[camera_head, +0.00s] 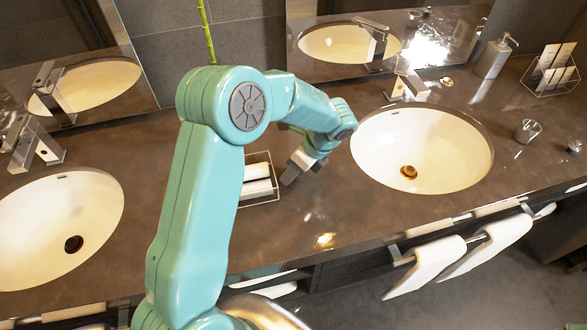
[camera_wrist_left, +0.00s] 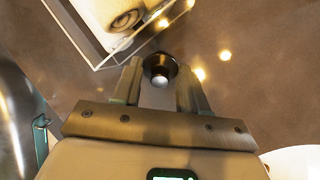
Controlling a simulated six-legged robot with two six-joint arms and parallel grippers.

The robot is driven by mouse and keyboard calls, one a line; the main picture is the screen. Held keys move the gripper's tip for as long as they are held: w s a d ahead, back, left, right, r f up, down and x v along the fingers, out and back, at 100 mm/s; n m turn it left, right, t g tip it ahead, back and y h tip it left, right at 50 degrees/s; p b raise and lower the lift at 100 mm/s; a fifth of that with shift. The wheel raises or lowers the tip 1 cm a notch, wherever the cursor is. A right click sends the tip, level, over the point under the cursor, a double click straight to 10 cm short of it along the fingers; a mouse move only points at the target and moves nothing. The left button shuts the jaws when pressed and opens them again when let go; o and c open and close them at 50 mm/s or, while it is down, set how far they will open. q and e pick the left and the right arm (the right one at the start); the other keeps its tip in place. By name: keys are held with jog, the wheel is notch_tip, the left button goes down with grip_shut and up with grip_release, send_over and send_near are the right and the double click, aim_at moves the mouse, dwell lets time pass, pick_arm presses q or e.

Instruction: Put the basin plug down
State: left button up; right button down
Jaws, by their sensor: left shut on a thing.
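The plug cannot be made out in the head view. The counter (camera_head: 330,205) below is brown and glossy; I cannot tell whether the plug touches it. The left basin (camera_head: 50,215) shows a dark drain (camera_head: 74,244). The right basin (camera_head: 440,140) has a brass-coloured drain fitting (camera_head: 408,172). My right gripper is not in view.
A soap dispenser (camera_head: 492,57), a glass (camera_head: 528,130) and a wire rack (camera_head: 552,90) stand at the right. Towels (camera_head: 425,265) hang in front.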

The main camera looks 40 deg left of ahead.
pick_arm(q)
jog(key=o, duration=0.8)
jog(key=shift+f, duration=0.1)
